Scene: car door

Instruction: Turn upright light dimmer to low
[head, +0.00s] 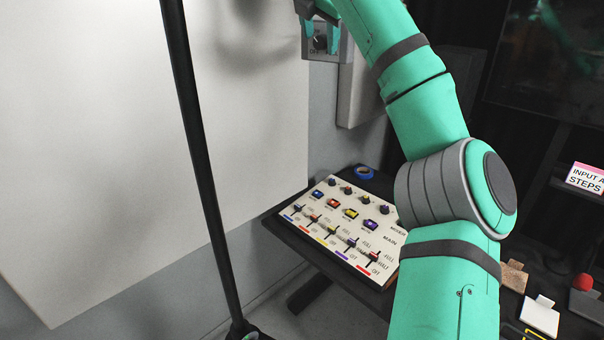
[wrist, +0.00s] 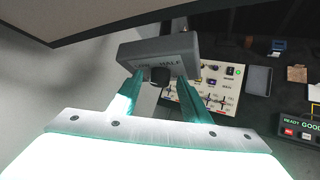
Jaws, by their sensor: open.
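The upright light dimmer is a grey box (head: 343,50) on the wall at the top of the head view, with a dark round knob (head: 320,42) on its face. In the wrist view the dimmer box (wrist: 132,50) shows a "HALF" label, and its dark knob (wrist: 160,76) sticks out toward me. My gripper (wrist: 161,86) is open, with one teal finger on each side of the knob. I cannot tell whether the fingers touch it. In the head view my gripper (head: 318,10) is at the top edge, partly cut off, in front of the dimmer's upper part.
A white mixer panel (head: 345,225) with sliders, coloured buttons and knobs lies on a dark table below. A blue tape ring (head: 365,172) is behind it. A black pole (head: 200,160) stands at left before a large white board (head: 90,130).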

